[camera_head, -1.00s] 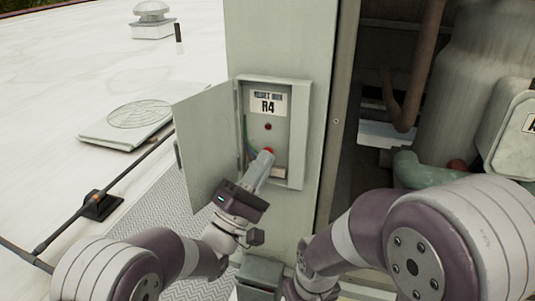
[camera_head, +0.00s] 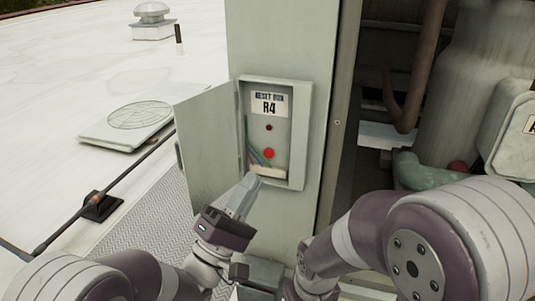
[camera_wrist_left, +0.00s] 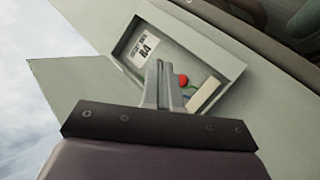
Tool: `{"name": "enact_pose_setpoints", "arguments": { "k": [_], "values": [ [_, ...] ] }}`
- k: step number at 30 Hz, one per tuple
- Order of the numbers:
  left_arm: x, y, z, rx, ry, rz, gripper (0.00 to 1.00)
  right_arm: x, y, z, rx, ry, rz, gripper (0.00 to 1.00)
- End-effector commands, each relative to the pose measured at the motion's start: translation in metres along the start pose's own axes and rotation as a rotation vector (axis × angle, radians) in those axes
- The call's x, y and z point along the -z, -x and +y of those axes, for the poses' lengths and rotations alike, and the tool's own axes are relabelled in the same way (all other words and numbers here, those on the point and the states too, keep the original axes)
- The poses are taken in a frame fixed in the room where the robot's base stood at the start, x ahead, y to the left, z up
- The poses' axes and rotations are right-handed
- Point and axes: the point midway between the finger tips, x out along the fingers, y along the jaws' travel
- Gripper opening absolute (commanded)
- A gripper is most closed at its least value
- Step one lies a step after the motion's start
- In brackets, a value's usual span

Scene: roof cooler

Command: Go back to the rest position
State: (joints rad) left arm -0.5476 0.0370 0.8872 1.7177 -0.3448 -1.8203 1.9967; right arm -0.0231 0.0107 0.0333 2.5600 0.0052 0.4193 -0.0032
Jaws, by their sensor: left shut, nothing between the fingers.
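My left gripper (camera_head: 246,188) is shut and empty, just below and in front of the open reset box (camera_head: 299,135) marked R4. In the left wrist view its closed fingers (camera_wrist_left: 160,85) point at the box. The box's red button (camera_head: 268,153) is uncovered and also shows in the left wrist view (camera_wrist_left: 183,81). A small dark red light (camera_head: 268,127) sits above it. The box door (camera_head: 207,150) stands open to the left. My right arm comes in at the right of the head view; its gripper cannot be made out.
The box is on a grey-green cabinet post (camera_head: 275,40). To its right is an open bay with pipes (camera_head: 432,60) and a large tank (camera_head: 480,80). At the left lies a white roof with a round vent cover (camera_head: 140,115) and a dark rail (camera_head: 75,222).

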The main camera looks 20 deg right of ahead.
Motion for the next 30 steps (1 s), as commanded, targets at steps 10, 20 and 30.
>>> {"name": "enact_pose_setpoints", "arguments": {
  "k": [10, 20, 30],
  "values": [
    [0.017, 0.005, -0.033, 0.172, -0.265, 0.065, 0.00, 0.000, 0.000, 0.000, 0.000, 0.000, 0.000, 0.43],
    [0.099, 0.252, -0.082, 1.809, -0.998, -0.256, 0.00, 0.001, 0.011, 0.000, 0.000, 0.000, 0.000, 0.43],
    [0.047, 0.369, 0.045, 2.231, -0.553, -0.410, 0.00, 0.003, 0.026, 0.000, 0.000, 0.000, 0.000, 0.43]
  ]
}}
